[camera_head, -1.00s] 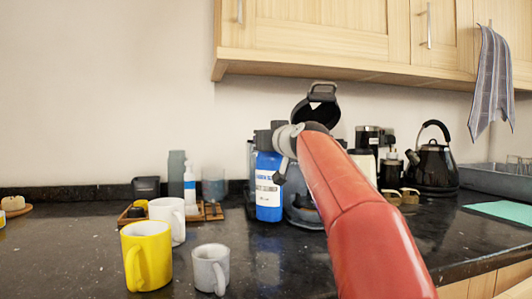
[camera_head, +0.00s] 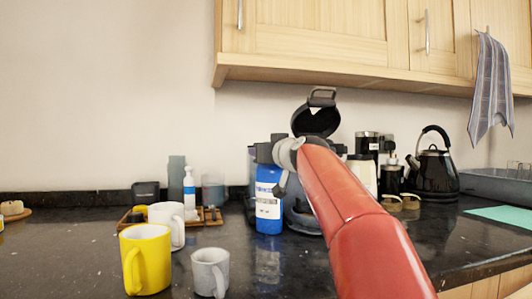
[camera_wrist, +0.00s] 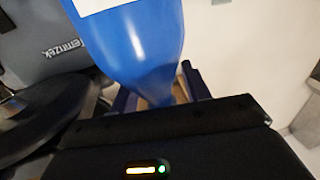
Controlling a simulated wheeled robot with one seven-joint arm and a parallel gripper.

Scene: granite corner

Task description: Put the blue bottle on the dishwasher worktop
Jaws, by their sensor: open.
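The blue bottle (camera_head: 268,205) has a white label and stands upright on the dark granite worktop (camera_head: 330,262), in front of the black coffee machine. My gripper (camera_head: 266,153) is at its top, coming from the right. In the wrist view, the blue bottle (camera_wrist: 135,35) fills the upper middle, and its narrowing end lies between the fingers of my gripper (camera_wrist: 157,95), which is open. Whether a finger still touches the bottle cannot be told. The bottle's very top is hidden by my gripper.
A yellow mug (camera_head: 146,259), a white mug (camera_head: 167,224) and a grey cup (camera_head: 210,271) stand to the left. The coffee machine (camera_head: 304,212) is close behind the bottle. A black kettle (camera_head: 435,174) stands at right.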

